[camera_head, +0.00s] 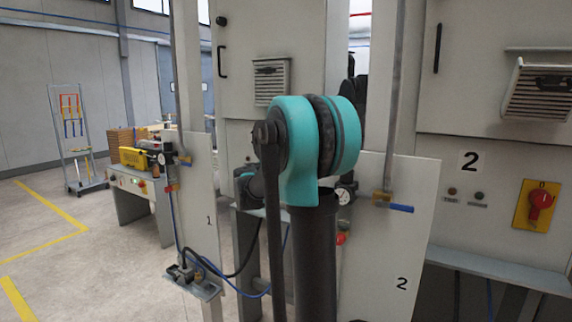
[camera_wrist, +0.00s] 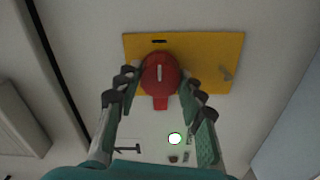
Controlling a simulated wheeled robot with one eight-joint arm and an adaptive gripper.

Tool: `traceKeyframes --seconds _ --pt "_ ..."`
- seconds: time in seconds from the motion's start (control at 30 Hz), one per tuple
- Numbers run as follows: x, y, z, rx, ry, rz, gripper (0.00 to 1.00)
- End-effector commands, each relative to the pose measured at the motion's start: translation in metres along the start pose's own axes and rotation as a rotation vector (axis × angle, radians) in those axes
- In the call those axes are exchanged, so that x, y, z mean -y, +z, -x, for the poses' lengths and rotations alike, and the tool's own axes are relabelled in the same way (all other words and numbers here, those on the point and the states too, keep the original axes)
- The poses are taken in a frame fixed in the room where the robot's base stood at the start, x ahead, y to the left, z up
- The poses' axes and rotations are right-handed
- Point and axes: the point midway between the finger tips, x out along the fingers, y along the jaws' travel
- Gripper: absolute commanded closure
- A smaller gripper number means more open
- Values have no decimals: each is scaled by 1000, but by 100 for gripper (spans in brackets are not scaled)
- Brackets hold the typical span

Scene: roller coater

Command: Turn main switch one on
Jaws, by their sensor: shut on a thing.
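The main switch is a red rotary knob (camera_wrist: 159,73) on a yellow plate (camera_wrist: 215,45), seen in the wrist view. A short pale line runs up and down on the knob's face, and a red tab points down from it. My gripper (camera_wrist: 160,84) has its two fingers on either side of the knob, shut on it. In the head view my arm hides this switch and the gripper.
A white panel marked 2 (camera_head: 405,255) and a panel marked 1 (camera_head: 202,200) stand near my arm. A lit round lamp (camera_wrist: 175,138) lies below the knob. Open floor is at left.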

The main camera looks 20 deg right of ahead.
Motion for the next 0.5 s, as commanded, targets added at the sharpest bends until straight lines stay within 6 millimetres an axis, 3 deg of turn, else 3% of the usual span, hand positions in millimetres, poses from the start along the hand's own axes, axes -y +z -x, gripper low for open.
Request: traceKeyframes --seconds 0.07,0.1,0.27,0.5 --pt "1 1 1 2 -2 -3 91" --pt "1 1 1 2 -2 -3 61" --pt "1 1 0 1 -2 -2 41" --pt "0 0 0 1 -1 0 41"
